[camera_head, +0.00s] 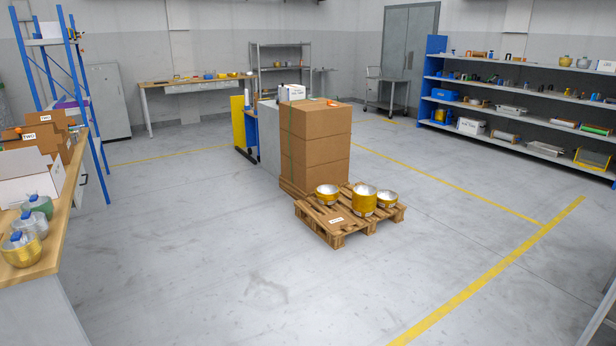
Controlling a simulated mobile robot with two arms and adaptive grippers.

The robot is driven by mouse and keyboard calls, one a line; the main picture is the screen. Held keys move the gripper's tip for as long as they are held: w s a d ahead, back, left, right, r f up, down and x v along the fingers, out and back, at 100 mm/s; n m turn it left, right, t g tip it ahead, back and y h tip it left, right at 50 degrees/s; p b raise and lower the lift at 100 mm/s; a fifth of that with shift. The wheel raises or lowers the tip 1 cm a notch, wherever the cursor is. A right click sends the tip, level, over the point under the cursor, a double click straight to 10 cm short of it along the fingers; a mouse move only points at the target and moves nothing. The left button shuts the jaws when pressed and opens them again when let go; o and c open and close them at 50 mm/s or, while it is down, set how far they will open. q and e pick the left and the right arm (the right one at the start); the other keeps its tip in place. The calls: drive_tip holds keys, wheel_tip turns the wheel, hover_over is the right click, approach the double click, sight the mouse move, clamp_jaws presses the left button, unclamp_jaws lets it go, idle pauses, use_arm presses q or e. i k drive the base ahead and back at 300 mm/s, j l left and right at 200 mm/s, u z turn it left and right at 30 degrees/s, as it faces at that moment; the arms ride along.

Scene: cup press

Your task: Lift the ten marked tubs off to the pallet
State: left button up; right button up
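The wooden pallet (318,225) lies on the floor near the middle, with a white label on its front. On it stand a low gold tub (327,196) at the left, a taller gold tub or stack (363,203) in the middle, and another low gold tub (387,201) at the right. On the wooden bench at the left edge stand a gold tub (21,254), a silver tub (33,224) and a green tub (40,207) in a row, with blue pieces on top. Marks on the tubs are too small to read. Neither gripper is in view.
Stacked brown cartons (315,150) stand right behind the pallet. The bench (66,210) also carries a white box (25,182) and brown boxes. Blue-ended shelves (520,92) line the right wall. The grey floor (220,270) in front is clear, with yellow lines.

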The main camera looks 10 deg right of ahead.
sight(365, 197)
drive_tip(key=i+l+z, duration=0.4)
drive_tip(key=i, duration=0.55)
drive_tip(key=i+l+z, duration=0.1)
drive_tip(key=i+z, duration=0.35)
drive_tip(key=i, duration=0.5)
